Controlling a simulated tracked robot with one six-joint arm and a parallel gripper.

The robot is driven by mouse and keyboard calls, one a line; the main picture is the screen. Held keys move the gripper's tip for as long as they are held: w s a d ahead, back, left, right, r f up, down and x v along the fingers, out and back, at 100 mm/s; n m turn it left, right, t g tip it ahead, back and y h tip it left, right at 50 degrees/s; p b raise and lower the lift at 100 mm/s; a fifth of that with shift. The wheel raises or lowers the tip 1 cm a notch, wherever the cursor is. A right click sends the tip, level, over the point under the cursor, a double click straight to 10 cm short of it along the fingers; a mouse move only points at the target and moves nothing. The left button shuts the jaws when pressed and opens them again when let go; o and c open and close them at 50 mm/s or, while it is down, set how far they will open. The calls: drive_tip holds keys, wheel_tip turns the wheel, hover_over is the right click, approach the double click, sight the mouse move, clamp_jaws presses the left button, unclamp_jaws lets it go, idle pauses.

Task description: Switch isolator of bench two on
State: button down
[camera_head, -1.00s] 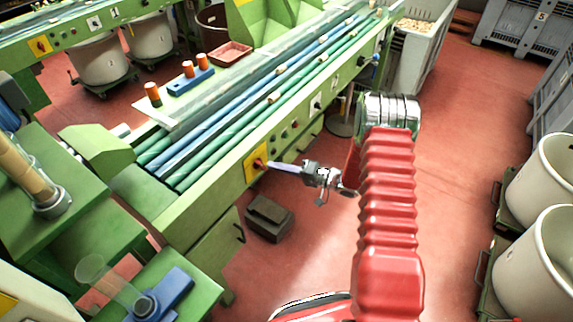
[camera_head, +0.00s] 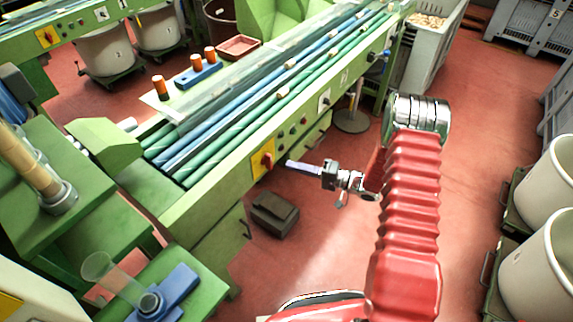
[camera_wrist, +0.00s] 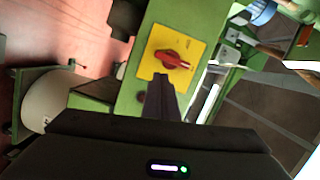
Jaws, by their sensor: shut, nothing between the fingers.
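The isolator is a red rotary knob (camera_head: 267,160) on a yellow plate (camera_head: 257,168) on the side of the near green bench (camera_head: 218,181). In the wrist view the red knob (camera_wrist: 172,59) shows large on its yellow plate (camera_wrist: 158,38), its grip lying slantwise across it. Small marks beside it are too blurred to read, so I cannot tell on from off. My gripper (camera_head: 290,164) is shut and empty, just right of the knob and apart from it. In the wrist view my gripper's fingers (camera_wrist: 164,78) point at the knob's lower edge.
A far bench has another yellow plate with a red knob (camera_head: 47,37). A dark box (camera_head: 274,215) lies on the floor below my gripper. A round-based stand (camera_head: 351,120) is beyond it. White tubs (camera_head: 545,262) stand at the right; red floor between is clear.

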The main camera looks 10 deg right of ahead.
drive_tip(key=v, duration=0.9)
drive_tip(key=shift+s+d, duration=0.25)
drive_tip(key=shift+s, duration=0.1)
drive_tip(key=shift+f, duration=0.1)
